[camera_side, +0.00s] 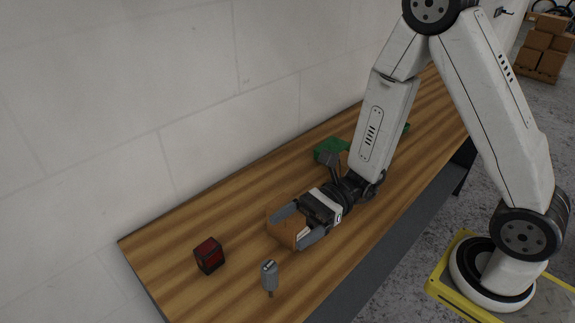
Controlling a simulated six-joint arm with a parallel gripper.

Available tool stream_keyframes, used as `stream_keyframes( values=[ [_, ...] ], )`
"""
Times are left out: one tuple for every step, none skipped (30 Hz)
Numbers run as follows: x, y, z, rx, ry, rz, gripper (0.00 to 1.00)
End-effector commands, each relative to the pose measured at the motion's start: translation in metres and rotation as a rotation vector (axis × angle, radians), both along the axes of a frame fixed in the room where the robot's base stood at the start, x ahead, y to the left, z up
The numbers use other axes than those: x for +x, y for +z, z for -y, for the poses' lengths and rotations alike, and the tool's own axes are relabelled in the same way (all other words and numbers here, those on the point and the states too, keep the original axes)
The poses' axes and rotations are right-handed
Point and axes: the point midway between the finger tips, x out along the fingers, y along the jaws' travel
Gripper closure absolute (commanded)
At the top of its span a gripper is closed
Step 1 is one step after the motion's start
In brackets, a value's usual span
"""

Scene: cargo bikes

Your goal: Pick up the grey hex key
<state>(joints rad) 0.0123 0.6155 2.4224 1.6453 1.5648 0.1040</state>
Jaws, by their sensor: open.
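A small grey tool with a thicker body and a thin dark tip (269,275) is near the front edge of the wooden bench; it looks like the grey hex key, though it is too small to be certain. My gripper (294,228) is low over the bench, up and to the right of the grey tool and apart from it. Its fingers are open, with a brown-orange box (284,233) showing between and beyond them. I cannot tell whether the fingers touch the box. Part of the box is hidden by the gripper.
A dark box with a red face (209,255) stands left of the grey tool. A green object (328,150) lies behind my gripper, partly hidden by my arm. The wooden bench (168,258) runs along a pale wall. Cardboard boxes (540,52) are stacked far back right.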

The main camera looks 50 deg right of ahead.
Motion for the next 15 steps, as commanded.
stream_keyframes(
  values=[
    [0.000,0.000,0.000,0.001,-0.001,0.000,0.16],
    [0.000,0.000,0.000,0.001,-0.001,0.000,0.16],
    [0.000,0.000,0.000,0.000,0.000,0.000,0.16],
    [0.000,-0.001,0.000,0.000,0.000,0.000,0.16],
    [0.000,-0.001,0.000,0.000,0.000,-0.001,0.16],
    [0.000,-0.002,0.000,0.000,0.000,-0.001,0.16],
    [0.000,-0.003,0.000,-0.001,0.001,-0.001,0.16],
    [0.000,-0.004,0.000,-0.001,0.001,-0.002,0.16],
    [0.000,-0.006,0.000,-0.001,0.001,-0.001,0.16],
    [0.000,-0.008,0.000,-0.001,0.001,-0.001,0.16],
    [0.000,-0.010,0.000,-0.001,0.001,-0.002,0.16],
    [0.000,-0.013,0.000,-0.001,0.002,-0.003,0.16],
    [0.000,-0.015,0.000,-0.001,0.002,-0.003,0.16],
    [0.000,-0.017,0.000,-0.001,0.002,-0.003,0.16],
    [0.000,-0.021,0.000,-0.002,0.002,-0.003,0.16]
  ],
)
